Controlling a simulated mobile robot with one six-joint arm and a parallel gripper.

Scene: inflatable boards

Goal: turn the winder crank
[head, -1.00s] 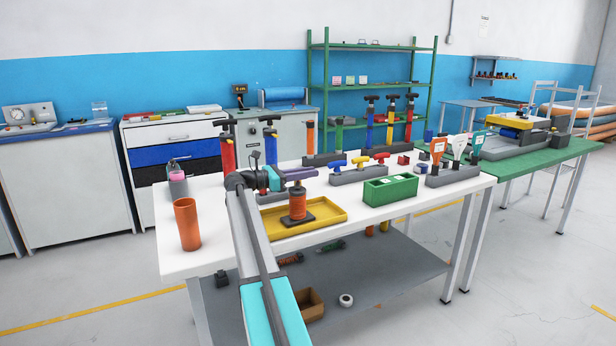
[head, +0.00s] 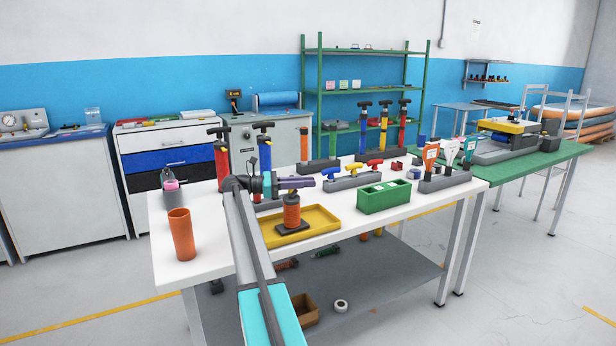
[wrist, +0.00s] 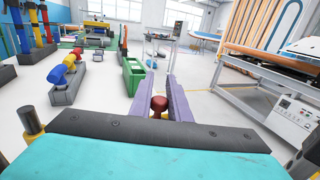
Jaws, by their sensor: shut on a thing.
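The winder appears to be the orange spool (head: 291,212) on a dark base, standing upright by the yellow tray. My gripper (head: 310,182) is level just above the spool top, its purple fingers pointing right. In the wrist view my gripper (wrist: 161,82) has its fingers on either side of a dark red knob (wrist: 159,104) and is shut on it. I take this knob for the crank handle. The rest of the crank is hidden by my gripper and wrist.
The yellow tray (head: 330,219) lies on the white table (head: 215,258). A green box (head: 384,197) and a grey rack of coloured valves (head: 345,184) stand to the right. An orange cup (head: 181,236) stands at the left. Pumps (head: 221,160) stand behind my arm.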

